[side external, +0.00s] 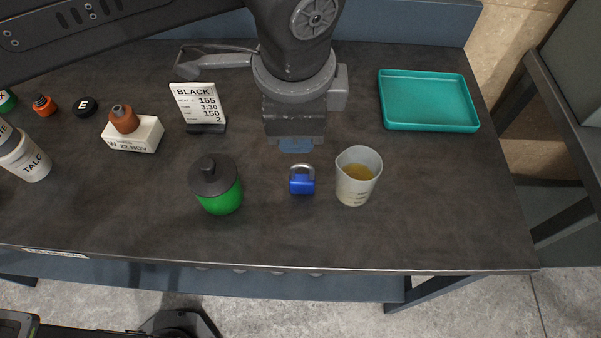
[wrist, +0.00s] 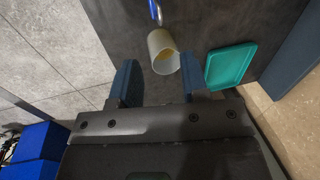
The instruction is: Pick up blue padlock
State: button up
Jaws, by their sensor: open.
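The blue padlock (side external: 302,184) stands on the dark tabletop with its grey shackle up, between a green container and a clear beaker. In the wrist view only a bit of the padlock (wrist: 155,12) shows at the top edge. My gripper (side external: 295,145) points down behind the padlock in the side view and is apart from it. In the wrist view its two blue fingers stand wide apart, and my gripper (wrist: 162,82) is open with nothing between them.
The beaker (side external: 357,177) with yellow liquid stands close right of the padlock. The green container (side external: 218,188) stands to its left. A sign (side external: 198,107) reading BLACK and a teal tray (side external: 428,100) are farther back. The table's front strip is clear.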

send_over(302, 167)
jog(key=s, duration=0.1)
notch_tip(302, 167, down, 8)
jog(key=shift+w+f, duration=0.2)
jog(key=shift+f, duration=0.8)
jog(key=shift+w+f, duration=0.15)
jog(key=shift+f, duration=0.9)
jog(key=shift+w+f, duration=0.2)
jog(key=shift+f, duration=0.8)
jog(key=shift+c, duration=0.3)
grip_shut()
